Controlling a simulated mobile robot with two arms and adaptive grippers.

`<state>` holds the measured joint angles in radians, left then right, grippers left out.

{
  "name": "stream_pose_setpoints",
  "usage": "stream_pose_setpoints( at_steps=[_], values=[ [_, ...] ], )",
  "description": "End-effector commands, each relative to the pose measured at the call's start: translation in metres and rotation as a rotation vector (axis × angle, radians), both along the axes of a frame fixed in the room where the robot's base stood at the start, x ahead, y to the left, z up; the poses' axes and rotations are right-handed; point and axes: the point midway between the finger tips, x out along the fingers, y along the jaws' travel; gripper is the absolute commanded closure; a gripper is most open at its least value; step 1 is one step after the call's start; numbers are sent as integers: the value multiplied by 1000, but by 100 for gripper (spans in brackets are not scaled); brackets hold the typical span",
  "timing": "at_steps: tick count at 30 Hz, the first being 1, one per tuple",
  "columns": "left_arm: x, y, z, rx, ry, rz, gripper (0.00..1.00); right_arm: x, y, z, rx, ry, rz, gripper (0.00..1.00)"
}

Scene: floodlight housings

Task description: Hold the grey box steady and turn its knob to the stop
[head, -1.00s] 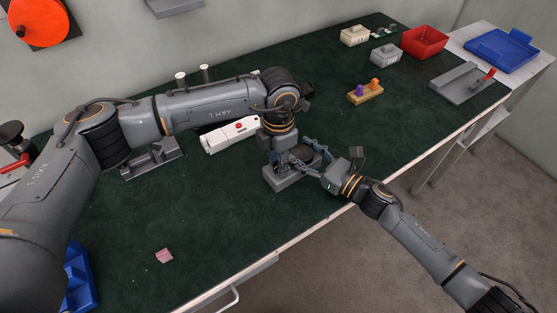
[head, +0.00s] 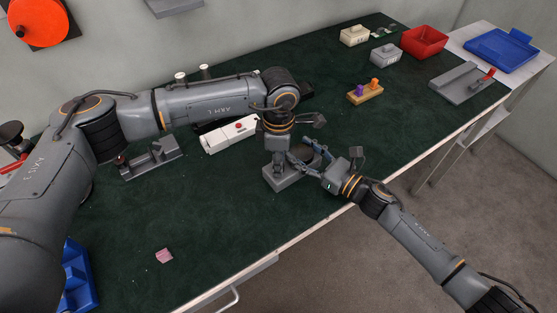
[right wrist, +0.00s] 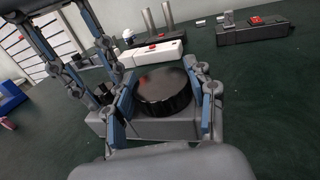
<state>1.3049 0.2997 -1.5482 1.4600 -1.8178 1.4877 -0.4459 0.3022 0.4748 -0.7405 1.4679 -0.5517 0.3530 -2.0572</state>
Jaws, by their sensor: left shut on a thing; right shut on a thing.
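The grey box (head: 285,183) sits near the table's front edge in the head view. It also shows in the right wrist view (right wrist: 180,130), with the round black knob (right wrist: 163,91) on top. My right gripper (right wrist: 168,100) has a finger on each side of the knob and is shut on it; in the head view it reaches in from the right (head: 308,160). My left gripper (head: 278,170) points down at the box's left part and is shut on the box. In the right wrist view its fingers (right wrist: 84,82) stand left of the knob; their exact contact is hidden.
A white case with a red button (head: 230,136) lies behind the box. A grey fixture (head: 151,159) stands to the left. A wooden block with two pegs (head: 366,93) and a red bin (head: 424,42) are farther right.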

Motion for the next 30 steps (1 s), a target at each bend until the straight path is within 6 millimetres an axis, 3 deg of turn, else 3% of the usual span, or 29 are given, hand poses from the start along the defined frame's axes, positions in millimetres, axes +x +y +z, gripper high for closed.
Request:
stream_pose_setpoints(
  at_steps=[14, 15, 18, 30],
  values=[
    [0, -1, 1, -2, 0, -16, 100, 0, 0, 0, 0, 0, 0, 80],
    [0, -1, 0, -2, 0, -16, 69, 0, 0, 0, 0, 0, 0, 80],
    [0, -1, 0, -2, 0, -15, 50, 0, 0, 0, 0, 0, 0, 80],
    [0, -1, 8, -2, -1, -14, 50, 0, 0, 0, 0, 0, 1, 80]
  ],
)
